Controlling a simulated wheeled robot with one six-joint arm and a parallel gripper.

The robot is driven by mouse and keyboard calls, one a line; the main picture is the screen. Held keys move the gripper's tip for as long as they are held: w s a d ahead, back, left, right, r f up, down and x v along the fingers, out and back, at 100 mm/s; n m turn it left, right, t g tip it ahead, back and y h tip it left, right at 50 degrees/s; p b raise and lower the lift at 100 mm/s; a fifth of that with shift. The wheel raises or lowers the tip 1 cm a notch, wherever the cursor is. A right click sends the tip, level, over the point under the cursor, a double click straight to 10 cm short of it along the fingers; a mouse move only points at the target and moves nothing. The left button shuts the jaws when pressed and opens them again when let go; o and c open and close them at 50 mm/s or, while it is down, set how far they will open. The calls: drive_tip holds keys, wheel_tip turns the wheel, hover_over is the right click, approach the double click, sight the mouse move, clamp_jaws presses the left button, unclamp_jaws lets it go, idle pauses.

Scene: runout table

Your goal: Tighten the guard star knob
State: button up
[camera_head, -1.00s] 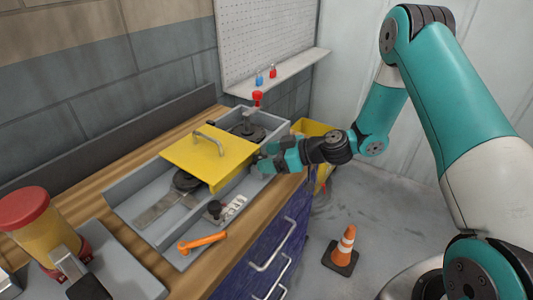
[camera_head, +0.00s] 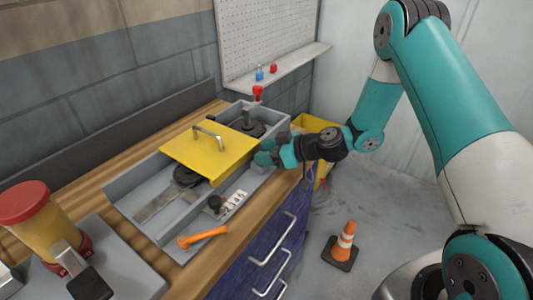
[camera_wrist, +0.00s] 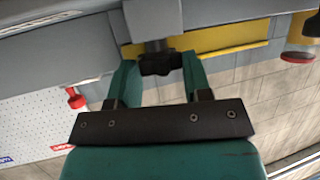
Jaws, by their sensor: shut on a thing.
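The guard star knob (camera_wrist: 160,63) is a small black lobed knob on a short shaft under a grey block, seen upside-down in the wrist view. My teal gripper (camera_wrist: 160,78) is shut on it, with one finger on each side. In the head view my gripper (camera_head: 270,156) is at the front right side of the machine, beside the yellow guard (camera_head: 207,152). The guard is a flat plate with a metal handle, lying over the grey trough. The star knob is hidden behind my fingers in the head view.
A black knob (camera_head: 215,202) and a white number strip (camera_head: 235,203) sit on the trough's front, with an orange lever (camera_head: 203,237) below. A red-capped yellow cylinder (camera_head: 40,222) stands left. A traffic cone (camera_head: 343,245) stands on the floor. A red knob (camera_head: 257,92) stands behind.

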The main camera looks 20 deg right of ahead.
drive_tip(key=m+b, duration=0.1)
drive_tip(key=t+h+b, duration=0.1)
drive_tip(key=m+t+h+b, duration=0.1)
drive_tip(key=shift+s+a+f+m, duration=0.2)
drive_tip(key=shift+a+m, duration=0.05)
drive_tip(key=shift+m, duration=0.05)
drive_tip(key=shift+r+m+t+h, duration=0.1)
drive_tip(key=shift+m+t+h, duration=0.3)
drive_tip(key=shift+h, duration=0.1)
drive_tip(key=shift+s+a+r+m+t+h+p, duration=0.1)
drive_tip(key=shift+r+m+t+h+p, duration=0.1)
drive_tip(key=shift+m+t+h+p, duration=0.55)
drive_tip(key=m+h+p, duration=0.1)
drive_tip(key=p, duration=0.1)
drive_tip(key=h+p, duration=0.1)
drive_tip(key=p, duration=0.2)
drive_tip(key=shift+r+m, duration=0.25)
drive_tip(key=shift+m, duration=0.1)
drive_tip(key=shift+p, duration=0.7)
drive_tip(key=shift+a+f+m+t+h+p, duration=0.1)
drive_tip(key=shift+f+m+t+h+p, duration=0.3)
drive_tip(key=shift+p, duration=1.05)
drive_tip(key=shift+r, duration=0.1)
drive_tip(key=o, duration=0.9)
drive_tip(key=shift+o, duration=0.2)
